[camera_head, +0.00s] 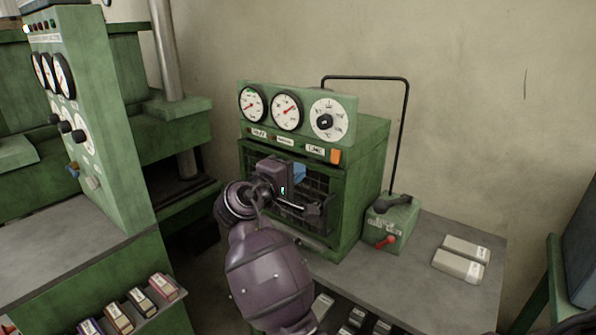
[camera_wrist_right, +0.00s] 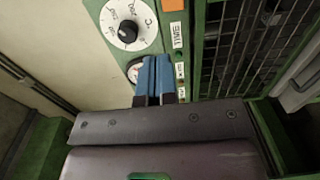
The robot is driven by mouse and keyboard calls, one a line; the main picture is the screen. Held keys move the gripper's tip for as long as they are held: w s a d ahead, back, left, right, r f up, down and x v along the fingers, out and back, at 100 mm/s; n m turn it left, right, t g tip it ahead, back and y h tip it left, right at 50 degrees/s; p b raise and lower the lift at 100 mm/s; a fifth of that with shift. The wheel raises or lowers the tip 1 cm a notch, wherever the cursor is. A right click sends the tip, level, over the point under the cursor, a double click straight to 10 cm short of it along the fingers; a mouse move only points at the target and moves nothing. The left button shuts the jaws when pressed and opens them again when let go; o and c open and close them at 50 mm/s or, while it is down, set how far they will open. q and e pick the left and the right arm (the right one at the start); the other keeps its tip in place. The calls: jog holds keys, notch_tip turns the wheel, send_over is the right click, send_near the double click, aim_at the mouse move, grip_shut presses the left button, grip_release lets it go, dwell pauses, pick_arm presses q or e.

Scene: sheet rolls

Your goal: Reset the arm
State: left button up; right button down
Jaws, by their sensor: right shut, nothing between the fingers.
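My right arm (camera_head: 268,275), purple, reaches up in front of a green oven-like machine (camera_head: 368,150). My right gripper (camera_head: 300,172) has blue fingers and is in front of the machine's dark grille door (camera_head: 318,185). In the right wrist view the blue fingers (camera_wrist_right: 155,78) are together with nothing between them. They point toward the machine's dial panel (camera_wrist_right: 112,45); whether they touch it I cannot tell. The arm hides part of the door and its lower front. My left gripper is not in view.
A green box with a red lever (camera_head: 388,238) stands right of the machine on a grey bench (camera_head: 405,285). Two pale blocks (camera_head: 460,258) lie further right. A green console (camera_head: 88,130) and a shelf of small labelled boxes (camera_head: 142,300) are at the left.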

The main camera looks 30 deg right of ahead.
dwell(0.4)
jog(key=w+a+t+y, duration=0.4)
jog(key=w+t, duration=0.1)
jog(key=t, duration=0.2)
jog(key=s+a+f+t+y, duration=0.3)
jog(key=a+f+y, duration=0.1)
jog(key=f+y, duration=0.6)
jog(key=s+d+f+m+g+y, duration=0.1)
jog(key=s+d+f+g, duration=0.1)
jog(key=s+f, duration=1.1)
jog(key=s+d+f+m+g+y, duration=0.1)
jog(key=s+d+f+m+g, duration=0.1)
jog(key=s+f, duration=1.2)
jog(key=shift+s+d+m+g, duration=0.3)
jog(key=shift+s+d+g, duration=0.15)
jog(key=shift+s, duration=0.35)
